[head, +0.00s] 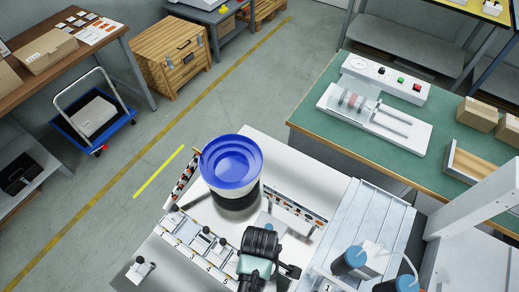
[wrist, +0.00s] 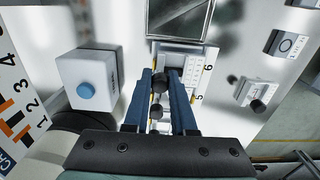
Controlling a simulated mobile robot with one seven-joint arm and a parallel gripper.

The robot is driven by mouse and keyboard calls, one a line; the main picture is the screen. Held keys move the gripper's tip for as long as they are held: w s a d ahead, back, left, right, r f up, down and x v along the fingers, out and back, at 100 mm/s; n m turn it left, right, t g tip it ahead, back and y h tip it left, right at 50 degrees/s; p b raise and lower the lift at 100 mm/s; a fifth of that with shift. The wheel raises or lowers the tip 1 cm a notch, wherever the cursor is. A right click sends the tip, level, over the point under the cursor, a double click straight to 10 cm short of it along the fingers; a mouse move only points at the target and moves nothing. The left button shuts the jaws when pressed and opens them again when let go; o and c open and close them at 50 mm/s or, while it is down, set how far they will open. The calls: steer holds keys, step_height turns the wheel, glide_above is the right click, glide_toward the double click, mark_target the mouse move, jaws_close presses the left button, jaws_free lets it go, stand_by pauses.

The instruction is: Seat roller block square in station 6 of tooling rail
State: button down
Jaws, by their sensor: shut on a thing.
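My gripper (wrist: 160,95) shows in the wrist view, its two blue fingers closed around a dark round knob (wrist: 159,82). The knob appears to belong to the pale roller block (wrist: 183,57), which is partly hidden by the fingers. This block is over the tooling rail beside the printed 6, and I cannot tell whether it is seated or square. The tooling rail (head: 190,243) shows in the head view with several black-knobbed blocks on it. A second dark knob lies lower between the fingers, near the 5. In the head view my arm hides the fingertips and station 6.
A white box with a blue button (wrist: 88,82) stands left of the fingers. A blue bowl feeder (head: 232,160) stands behind the rail.

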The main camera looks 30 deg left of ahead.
steer(key=shift+f+b, duration=0.3)
steer(key=shift+f, duration=0.45)
stand_by(0.5)
steer(key=c, duration=0.7)
jaws_free()
steer(key=shift+o, duration=0.2)
steer(key=shift+r, duration=0.1)
step_height(320, 180, up, 13)
steer(key=shift+w+p, duration=0.1)
steer(key=shift+p, duration=0.2)
